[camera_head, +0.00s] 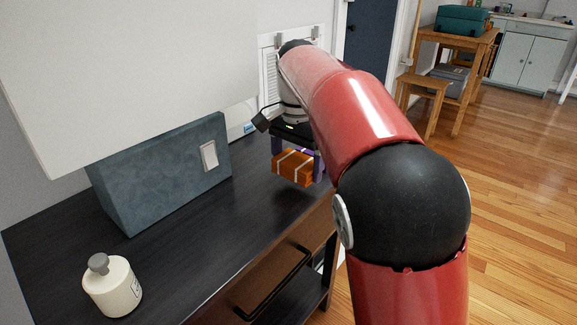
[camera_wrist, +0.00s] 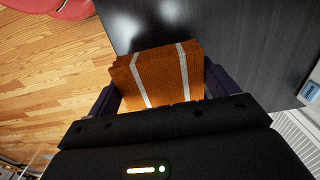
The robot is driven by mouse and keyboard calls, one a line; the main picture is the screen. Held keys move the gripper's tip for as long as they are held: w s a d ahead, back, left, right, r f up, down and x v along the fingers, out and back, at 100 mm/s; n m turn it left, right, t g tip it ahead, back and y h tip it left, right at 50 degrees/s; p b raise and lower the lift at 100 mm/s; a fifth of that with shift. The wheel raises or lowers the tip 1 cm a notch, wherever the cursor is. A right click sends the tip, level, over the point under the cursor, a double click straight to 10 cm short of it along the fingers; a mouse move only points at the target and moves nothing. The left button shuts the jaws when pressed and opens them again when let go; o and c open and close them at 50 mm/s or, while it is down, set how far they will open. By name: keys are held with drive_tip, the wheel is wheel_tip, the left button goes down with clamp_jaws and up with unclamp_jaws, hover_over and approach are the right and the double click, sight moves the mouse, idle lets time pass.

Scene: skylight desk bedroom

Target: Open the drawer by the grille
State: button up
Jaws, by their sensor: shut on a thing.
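The brown drawer front (camera_head: 232,297) with its black bar handle (camera_head: 275,285) is under the dark desk top, at the lower middle of the head view. It looks shut; my arm hides part of that side. The white slatted grille (camera_head: 268,80) is on the wall behind the desk's far end; its edge shows in the wrist view (camera_wrist: 296,142).
The dark desk (camera_head: 185,232) carries a blue-grey panel (camera_head: 160,175) and a cream bottle (camera_head: 112,287). A large white slab (camera_head: 130,70) hangs over its left part. Wooden floor (camera_head: 510,190) lies open to the right, with a wooden table (camera_head: 455,38) and stool (camera_head: 422,85) beyond.

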sight(288, 172)
drive_tip(key=shift+w+a, duration=0.35)
drive_tip(key=shift+a, duration=0.1)
drive_tip(key=shift+w+a+f, duration=0.3)
drive_tip(key=shift+a+f, duration=0.15)
drive_tip(key=shift+f, duration=1.1)
drive_tip(key=shift+f, duration=0.2)
drive_tip(key=o, duration=0.7)
drive_tip(key=shift+f, duration=0.15)
